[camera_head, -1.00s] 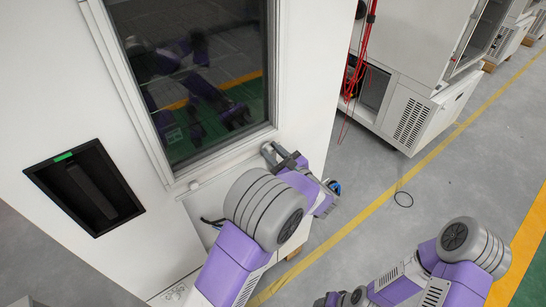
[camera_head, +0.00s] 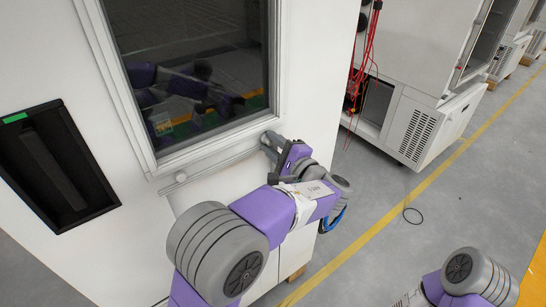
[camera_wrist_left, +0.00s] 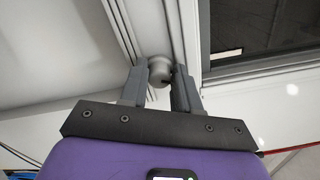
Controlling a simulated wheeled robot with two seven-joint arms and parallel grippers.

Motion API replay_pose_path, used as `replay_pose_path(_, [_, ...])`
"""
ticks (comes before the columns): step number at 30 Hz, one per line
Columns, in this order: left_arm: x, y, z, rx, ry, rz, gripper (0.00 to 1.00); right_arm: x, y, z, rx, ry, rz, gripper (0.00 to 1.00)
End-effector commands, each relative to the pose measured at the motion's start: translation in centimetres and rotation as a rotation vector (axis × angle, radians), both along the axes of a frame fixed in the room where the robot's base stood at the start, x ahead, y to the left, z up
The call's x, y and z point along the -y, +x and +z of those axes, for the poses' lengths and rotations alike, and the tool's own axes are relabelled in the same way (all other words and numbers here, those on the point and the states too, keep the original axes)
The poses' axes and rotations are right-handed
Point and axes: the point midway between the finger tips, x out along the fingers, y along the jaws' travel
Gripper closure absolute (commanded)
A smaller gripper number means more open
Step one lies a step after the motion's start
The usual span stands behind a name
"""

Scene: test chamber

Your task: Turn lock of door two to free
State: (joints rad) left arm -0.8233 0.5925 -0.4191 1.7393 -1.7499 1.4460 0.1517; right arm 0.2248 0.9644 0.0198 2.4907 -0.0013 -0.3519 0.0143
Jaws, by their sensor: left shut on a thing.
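The white cabinet door (camera_head: 225,120) has a dark window (camera_head: 195,65). My left gripper (camera_head: 268,143) is at the lower right corner of the window frame. In the left wrist view its two grey fingers (camera_wrist_left: 159,75) are on either side of a round grey lock knob (camera_wrist_left: 160,66) and shut on it.
A black recessed handle (camera_head: 58,165) with a green label is on the cabinet's left. Another white machine (camera_head: 415,100) with red cables (camera_head: 368,45) stands at the back right.

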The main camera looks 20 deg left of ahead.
Motion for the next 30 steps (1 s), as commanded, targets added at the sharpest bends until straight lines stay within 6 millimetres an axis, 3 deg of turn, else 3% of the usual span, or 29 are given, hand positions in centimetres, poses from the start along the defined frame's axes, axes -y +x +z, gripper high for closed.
replay_pose_path(1, [0.0,0.0,-0.6,0.037,-0.03,-0.001,0.99,0.0,0.0,-1.5,0.0,0.0,0.0,0.44])
replay_pose_path(3, [0.0,0.0,-0.7,0.085,-0.067,-0.001,0.99,0.0,0.0,-2.5,0.0,0.0,0.0,0.44])
replay_pose_path(12, [0.0,0.0,-0.5,0.246,-0.192,0.001,0.99,0.0,0.0,-5.7,0.0,0.0,0.0,0.44])
replay_pose_path(21, [0.0,0.0,-0.3,0.325,-0.254,0.001,0.99,0.0,0.0,-7.1,0.0,0.0,0.0,0.44])
replay_pose_path(30, [0.0,0.0,-0.2,0.34,-0.265,0.001,0.99,0.0,0.0,-7.2,0.0,0.0,0.0,0.44])
